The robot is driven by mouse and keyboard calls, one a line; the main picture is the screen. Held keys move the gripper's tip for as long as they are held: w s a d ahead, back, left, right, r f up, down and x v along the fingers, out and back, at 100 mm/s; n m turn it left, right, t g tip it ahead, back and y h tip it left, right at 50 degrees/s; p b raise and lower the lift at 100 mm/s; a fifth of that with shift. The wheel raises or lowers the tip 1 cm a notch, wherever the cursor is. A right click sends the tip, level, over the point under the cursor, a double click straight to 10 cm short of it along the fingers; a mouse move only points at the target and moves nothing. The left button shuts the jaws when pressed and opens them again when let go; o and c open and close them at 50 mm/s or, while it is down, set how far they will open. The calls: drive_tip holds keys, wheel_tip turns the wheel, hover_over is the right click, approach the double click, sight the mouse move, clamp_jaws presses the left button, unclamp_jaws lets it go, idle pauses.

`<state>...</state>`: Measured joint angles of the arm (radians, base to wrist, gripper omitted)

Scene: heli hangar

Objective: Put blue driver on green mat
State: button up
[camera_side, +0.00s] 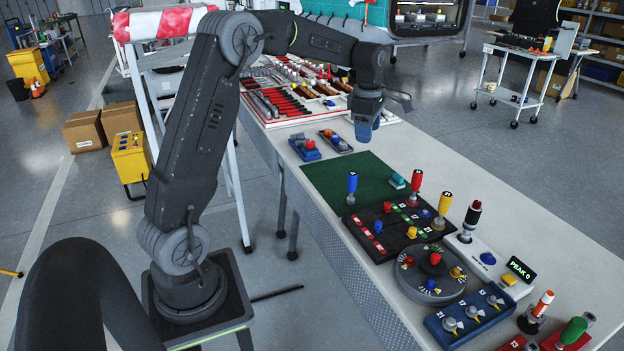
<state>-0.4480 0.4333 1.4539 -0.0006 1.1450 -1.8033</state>
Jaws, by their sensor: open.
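The blue driver (352,183) stands upright, handle up, at the far left corner of the black panel (388,236). The green mat (328,178) lies flat on the long bench, just beyond the panel. My gripper (364,136) is open and hangs pointing down, high over the bench near the mat's far edge. It is well apart from the driver. Blue shows at its fingertips, and the gap between them is hard to make out from this side. The driver's lower end is hidden in or behind the panel.
A red driver (416,181) and a yellow driver (443,206) stand upright on the panel among coloured knobs. A round dial unit (430,277) stands nearer. The mat's middle is clear.

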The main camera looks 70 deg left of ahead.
drive_tip(key=s+d+r+m+t, duration=0.2)
drive_tip(key=s+d+r+m, duration=0.2)
drive_tip(key=s+d+m, duration=0.5)
drive_tip(key=s+d+r+m+t, duration=0.1)
drive_tip(key=s+d+r+m, duration=0.2)
drive_tip(key=s+d+m, duration=0.6)
drive_tip(key=s+d+f+m+t, duration=0.1)
drive_tip(key=s+d+f+m, duration=0.2)
drive_tip(key=s+m, duration=0.4)
drive_tip(key=shift+s+d+f+m+t+h, duration=0.15)
drive_tip(key=shift+s+d+m+t+h, duration=0.2)
drive_tip(key=shift+s, duration=0.2)
